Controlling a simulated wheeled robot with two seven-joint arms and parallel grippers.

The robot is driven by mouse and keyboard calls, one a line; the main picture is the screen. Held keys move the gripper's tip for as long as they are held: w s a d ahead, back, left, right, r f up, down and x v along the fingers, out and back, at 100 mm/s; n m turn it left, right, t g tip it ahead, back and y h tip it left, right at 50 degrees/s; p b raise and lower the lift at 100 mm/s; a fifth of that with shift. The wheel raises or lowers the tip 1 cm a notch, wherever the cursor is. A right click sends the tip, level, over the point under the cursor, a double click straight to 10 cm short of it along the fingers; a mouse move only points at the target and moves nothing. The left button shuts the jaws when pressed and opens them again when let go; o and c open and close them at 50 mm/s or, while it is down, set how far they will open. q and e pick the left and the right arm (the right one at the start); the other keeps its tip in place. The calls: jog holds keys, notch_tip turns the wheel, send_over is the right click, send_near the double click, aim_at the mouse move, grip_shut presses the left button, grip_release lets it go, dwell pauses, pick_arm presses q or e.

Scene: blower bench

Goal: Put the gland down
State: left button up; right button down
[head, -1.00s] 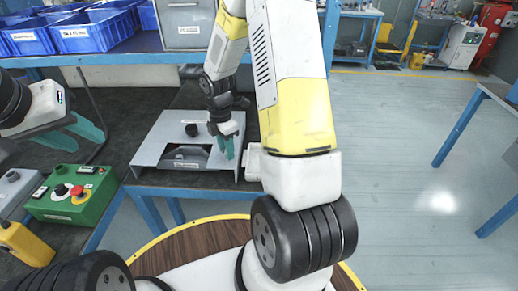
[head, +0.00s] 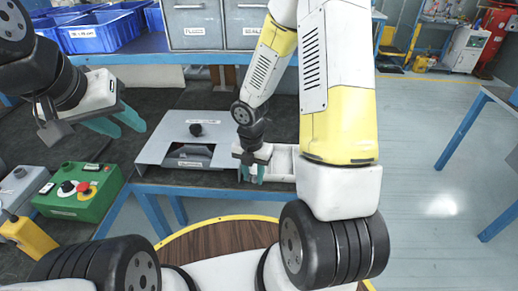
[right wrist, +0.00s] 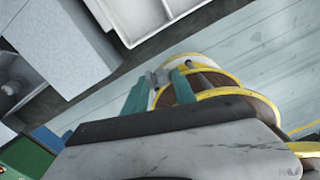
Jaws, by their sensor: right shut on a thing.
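My right gripper (head: 252,178) is over the front edge of the bench, beside a white tray (head: 283,160). It is shut on a small grey piece, the gland (right wrist: 158,78), which shows between its teal fingertips in the right wrist view. The gland is small and partly covered by the fingers. In the right wrist view the tray (right wrist: 150,18) lies beyond the fingertips, apart from them. My left gripper (head: 122,122) is open and empty, above the dark bench at left.
A grey metal housing (head: 160,150) with a black knob and an opening stands left of my right gripper. A green control box (head: 88,195) with a red button sits front left. Blue bins (head: 95,35) and grey drawers (head: 193,22) line the back shelf.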

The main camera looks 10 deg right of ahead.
jog(key=s+n, duration=0.1)
jog(key=n, duration=0.1)
jog(key=shift+s+f+n, duration=0.2)
jog(key=shift+s+n, duration=0.1)
jog(key=shift+s, duration=0.05)
jog(key=shift+n, duration=0.3)
jog(key=w+d, duration=0.2)
jog(key=w, duration=0.2)
jog(key=w+d+f, duration=0.1)
jog(key=w+d, duration=0.1)
jog(key=w, duration=0.3)
jog(key=w+d, duration=0.1)
jog(key=w, duration=0.4)
jog(key=shift+w+d+f, duration=0.2)
jog(key=shift+d+f, duration=0.1)
jog(key=shift+d, duration=0.1)
jog(key=shift+f, duration=1.75)
jog(key=shift+f, duration=0.1)
jog(key=c, duration=1.3)
grip_release()
